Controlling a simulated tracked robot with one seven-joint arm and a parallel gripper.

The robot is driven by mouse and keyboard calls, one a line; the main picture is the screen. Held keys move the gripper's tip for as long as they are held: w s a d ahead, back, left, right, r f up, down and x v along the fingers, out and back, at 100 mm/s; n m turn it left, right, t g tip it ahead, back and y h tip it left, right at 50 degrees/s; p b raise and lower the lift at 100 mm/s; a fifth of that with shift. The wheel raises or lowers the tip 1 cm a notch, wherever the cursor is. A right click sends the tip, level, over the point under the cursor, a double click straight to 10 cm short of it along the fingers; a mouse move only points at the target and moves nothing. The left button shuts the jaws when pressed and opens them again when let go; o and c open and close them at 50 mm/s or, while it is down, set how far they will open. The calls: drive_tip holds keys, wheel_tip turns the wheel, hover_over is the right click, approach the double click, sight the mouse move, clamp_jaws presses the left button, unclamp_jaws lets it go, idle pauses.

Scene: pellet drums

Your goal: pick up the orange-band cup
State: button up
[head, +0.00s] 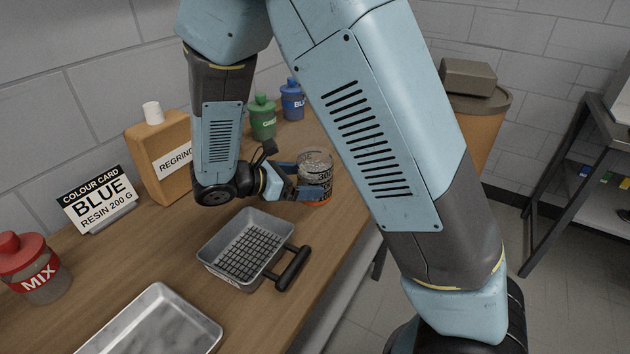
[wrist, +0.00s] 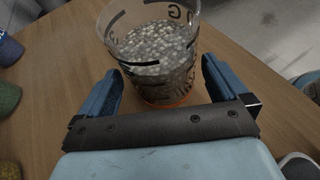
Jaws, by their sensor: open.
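The orange-band cup (head: 316,170) is a clear cup with dark markings, standing upright on the wooden bench near its right edge. It holds grey pellets, and an orange band shows at its base. In the wrist view the cup (wrist: 160,60) stands just ahead, with its lower part between the fingers. My gripper (head: 297,180) is open, with its blue fingers at either side of the cup. In the wrist view my gripper (wrist: 163,85) shows a finger left and right of the cup, with a gap visible at the left. Contact at the right cannot be told.
A metal sieve tray (head: 218,258) with a black handle lies in front of the cup. A green-lidded jar (head: 263,120) and a blue-lidded jar (head: 292,101) stand behind. A regrind bottle (head: 160,145), a colour card reading BLUE (head: 97,200), a MIX jar (head: 35,270) and a steel tray (head: 160,325) are left.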

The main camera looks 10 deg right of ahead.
sight(314, 164)
drive_tip(key=x, duration=0.4)
drive_tip(key=shift+d+r, duration=0.1)
drive_tip(key=shift+r, duration=0.05)
drive_tip(key=shift+w, duration=0.1)
drive_tip(key=c, duration=1)
